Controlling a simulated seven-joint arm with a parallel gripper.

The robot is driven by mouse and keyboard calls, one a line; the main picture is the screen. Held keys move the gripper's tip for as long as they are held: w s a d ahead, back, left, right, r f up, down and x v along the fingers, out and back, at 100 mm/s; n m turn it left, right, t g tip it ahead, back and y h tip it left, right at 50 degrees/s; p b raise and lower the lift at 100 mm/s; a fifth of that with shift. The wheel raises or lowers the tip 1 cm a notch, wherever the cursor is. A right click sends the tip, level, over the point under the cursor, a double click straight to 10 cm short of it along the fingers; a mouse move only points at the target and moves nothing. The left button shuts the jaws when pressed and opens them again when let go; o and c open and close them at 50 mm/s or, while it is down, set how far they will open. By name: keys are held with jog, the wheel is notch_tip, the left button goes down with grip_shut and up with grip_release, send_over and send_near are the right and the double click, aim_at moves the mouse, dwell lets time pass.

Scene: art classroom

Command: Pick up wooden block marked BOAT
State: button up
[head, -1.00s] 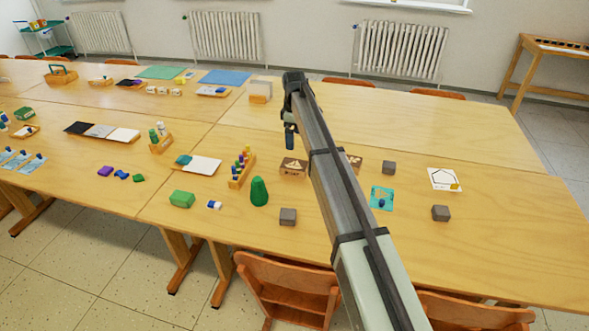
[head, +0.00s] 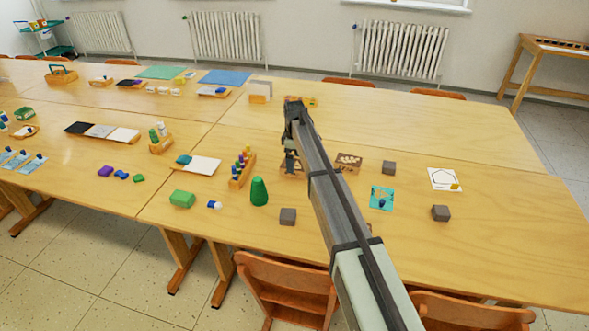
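A brown wooden block with a dark boat picture (head: 301,174) lies on the table just left of my arm, in the middle of the head view. It is now partly covered by my gripper, and no lettering on it can be read. My gripper (head: 290,168) points down at this block, its fingers overlapping it in the picture. Whether the fingers touch it, are beside it or are still above it cannot be told. The finger gap is too small and dark to see.
A second brown wooden block (head: 348,163) lies just right of my arm. Grey blocks (head: 288,216) (head: 389,168) and a teal card (head: 381,198) lie nearby. The back right of the table is clear.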

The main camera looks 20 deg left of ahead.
notch_tip(320, 180, down, 3)
jog(key=shift+d+f, duration=0.1)
jog(key=shift+f, duration=0.1)
jog(key=c, duration=1.1)
